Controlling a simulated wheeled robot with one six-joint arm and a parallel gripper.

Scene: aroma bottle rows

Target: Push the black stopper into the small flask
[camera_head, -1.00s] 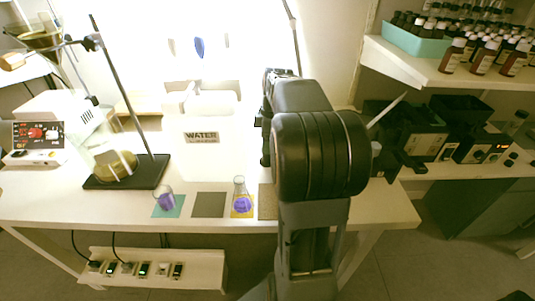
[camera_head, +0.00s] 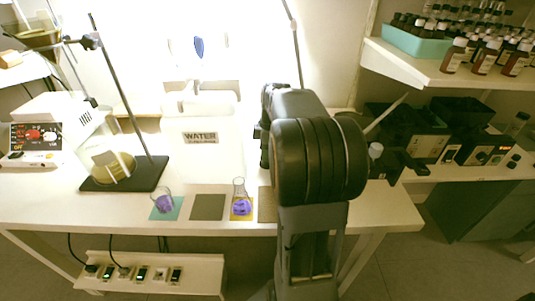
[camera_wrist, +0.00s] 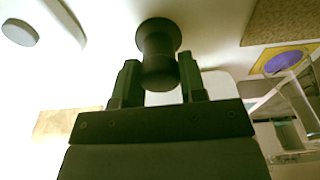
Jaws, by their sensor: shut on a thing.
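The small flask (camera_head: 240,206) is clear and conical, with purple liquid in it. It stands upright on a yellow mat near the front edge of the table. In the wrist view the flask (camera_wrist: 294,88) shows at the right edge, apart from my gripper. The black stopper (camera_wrist: 158,43) is between the fingertips of my gripper (camera_wrist: 158,66), its wide round end pointing away from the palm. My gripper is shut on it. In the head view my own arm hides the gripper and the stopper.
A beaker with purple liquid (camera_head: 163,201) stands on a teal mat to the left of the flask. An empty brown mat (camera_head: 207,207) lies between them. A stand with a dark base (camera_head: 125,176) is at the left. A box labelled WATER (camera_head: 199,137) stands behind.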

